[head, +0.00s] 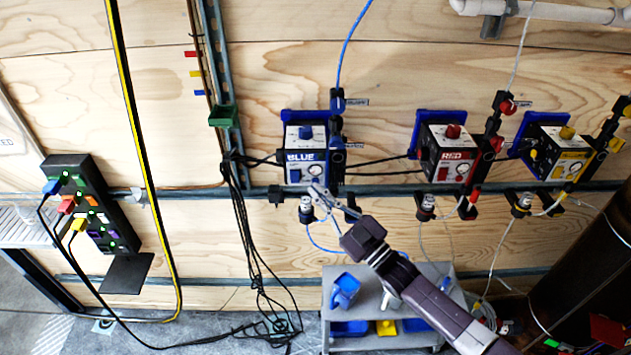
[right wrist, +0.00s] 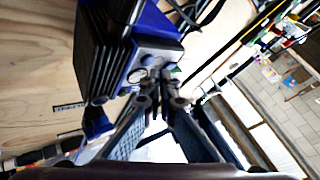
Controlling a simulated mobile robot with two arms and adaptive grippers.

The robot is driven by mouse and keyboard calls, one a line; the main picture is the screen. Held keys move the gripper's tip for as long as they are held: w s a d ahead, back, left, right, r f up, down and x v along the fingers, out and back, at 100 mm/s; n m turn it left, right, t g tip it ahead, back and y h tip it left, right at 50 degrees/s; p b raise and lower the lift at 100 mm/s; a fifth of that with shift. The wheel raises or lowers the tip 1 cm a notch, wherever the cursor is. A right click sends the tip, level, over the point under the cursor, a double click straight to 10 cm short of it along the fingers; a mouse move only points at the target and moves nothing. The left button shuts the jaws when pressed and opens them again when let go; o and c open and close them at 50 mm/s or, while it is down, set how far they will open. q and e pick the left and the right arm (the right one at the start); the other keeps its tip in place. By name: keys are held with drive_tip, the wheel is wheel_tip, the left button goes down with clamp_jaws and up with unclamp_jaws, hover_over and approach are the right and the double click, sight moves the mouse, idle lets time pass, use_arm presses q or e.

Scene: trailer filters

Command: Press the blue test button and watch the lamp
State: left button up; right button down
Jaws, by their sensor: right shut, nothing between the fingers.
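The box labelled BLUE (head: 300,157) is mounted on the wall with a blue knob or lamp (head: 305,132) on its top. It fills the upper left of the right wrist view (right wrist: 110,50), where a small round dial (right wrist: 137,75) shows on its face. My right gripper (head: 316,190) is shut and empty, its tips at the lower front of this box. In the right wrist view the fingertips (right wrist: 162,97) are together close to the face; I cannot tell whether they touch it. My left gripper is not in view.
The RED box (head: 447,160) and a yellow box (head: 558,158) hang further right. Black cables (head: 240,200) hang left of the blue box. A black power strip (head: 92,205) is at far left. A grey cart (head: 385,341) stands below my right arm.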

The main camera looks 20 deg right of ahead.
drive_tip(key=shift+w, duration=0.15)
drive_tip(key=shift+w+d, duration=0.15)
drive_tip(key=shift+w, duration=0.15)
drive_tip(key=shift+w+d+b, duration=0.1)
drive_tip(key=shift+w+b, duration=0.25)
drive_tip(key=shift+b, duration=0.15)
idle(0.6)
idle(0.4)
drive_tip(key=shift+s+a+p, duration=0.2)
drive_tip(key=shift+s+p, duration=0.25)
drive_tip(key=shift+s, duration=0.35)
drive_tip(key=s+p, duration=0.1)
drive_tip(key=s, duration=0.1)
drive_tip(key=s+a+p, duration=0.1)
drive_tip(key=s, duration=0.1)
drive_tip(key=shift+s+a, duration=0.2)
drive_tip(key=shift+s, duration=0.2)
